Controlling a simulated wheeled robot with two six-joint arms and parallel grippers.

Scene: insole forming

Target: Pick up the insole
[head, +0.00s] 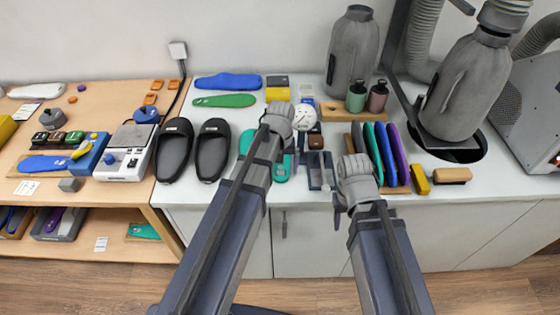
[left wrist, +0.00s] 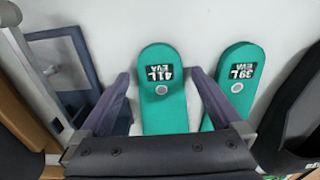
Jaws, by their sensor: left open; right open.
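A green insole marked "41L EVA" (left wrist: 163,100) lies flat on the white counter. In the head view, part of this insole (head: 281,172) shows beside my left arm. My left gripper (left wrist: 159,73) is open, with one finger on each side of the 41L insole, apart from it. A second green insole marked "39L EVA" (left wrist: 235,82) lies beside it, to the right in the left wrist view. In the head view, my left wrist hides much of both insoles. My right gripper (head: 338,205) is open and empty at the counter's front edge.
Black slippers (head: 212,150) lie left of the insoles. A grey-blue tray (head: 320,172) stands to their right. A blue insole (head: 228,81) and another green insole (head: 224,100) lie behind. A rack of coloured insoles (head: 380,155) and grey bottle-shaped machines (head: 466,85) stand at right.

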